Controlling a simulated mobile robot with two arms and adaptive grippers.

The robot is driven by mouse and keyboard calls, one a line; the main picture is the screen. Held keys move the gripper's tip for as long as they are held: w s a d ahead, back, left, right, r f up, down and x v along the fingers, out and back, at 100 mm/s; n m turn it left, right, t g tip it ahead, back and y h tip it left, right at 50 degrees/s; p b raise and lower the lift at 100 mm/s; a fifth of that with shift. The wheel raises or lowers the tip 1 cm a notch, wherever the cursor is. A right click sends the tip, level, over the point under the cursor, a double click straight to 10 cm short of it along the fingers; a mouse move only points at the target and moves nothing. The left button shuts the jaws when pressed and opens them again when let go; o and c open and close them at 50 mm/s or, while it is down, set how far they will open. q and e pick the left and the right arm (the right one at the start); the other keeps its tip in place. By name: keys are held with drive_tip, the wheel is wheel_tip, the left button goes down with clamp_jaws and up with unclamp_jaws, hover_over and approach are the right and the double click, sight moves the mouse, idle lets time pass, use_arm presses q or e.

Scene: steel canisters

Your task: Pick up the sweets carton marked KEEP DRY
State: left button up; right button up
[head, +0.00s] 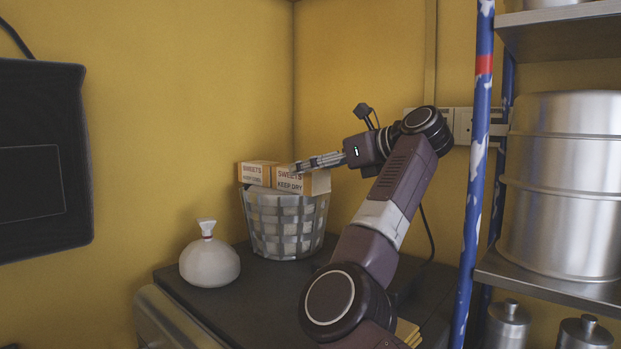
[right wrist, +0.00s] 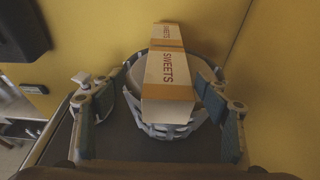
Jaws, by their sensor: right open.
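The sweets carton marked KEEP DRY (head: 290,180) is white and orange and sits on top of a grey woven basket (head: 287,227). A second sweets carton (head: 256,173) sits to its left; its smaller lettering is hard to read. My right gripper (head: 308,162) reaches in from the right at the KEEP DRY carton's upper edge. In the right wrist view its fingers (right wrist: 156,90) are open, one on each side of the near carton (right wrist: 168,72), with gaps showing. The other carton (right wrist: 167,36) lies beyond. My left gripper is not in view.
A tied white sack (head: 209,263) stands left of the basket on the dark counter (head: 180,284). A blue rack post (head: 475,150) and shelves with steel canisters (head: 562,190) stand at the right. Yellow walls close the corner behind.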

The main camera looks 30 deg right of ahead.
drive_tip(key=shift+w+a, duration=0.15)
drive_tip(key=shift+w, duration=0.35)
drive_tip(key=shift+w+p, duration=0.3)
drive_tip(key=shift+p, duration=0.25)
drive_tip(key=w+p, duration=0.1)
drive_tip(key=w+f+p, duration=0.1)
drive_tip(key=w+p, duration=0.1)
drive_tip(key=shift+w+f, duration=0.1)
drive_tip(key=shift+f, duration=0.05)
drive_tip(key=shift+w+a+f, duration=0.25)
drive_tip(key=shift+w, duration=0.15)
drive_tip(key=shift+s+d, duration=0.1)
drive_tip(key=shift+s, duration=0.05)
drive_tip(key=c, duration=0.5)
drive_tip(key=shift+r, duration=0.1)
drive_tip(key=c, duration=1)
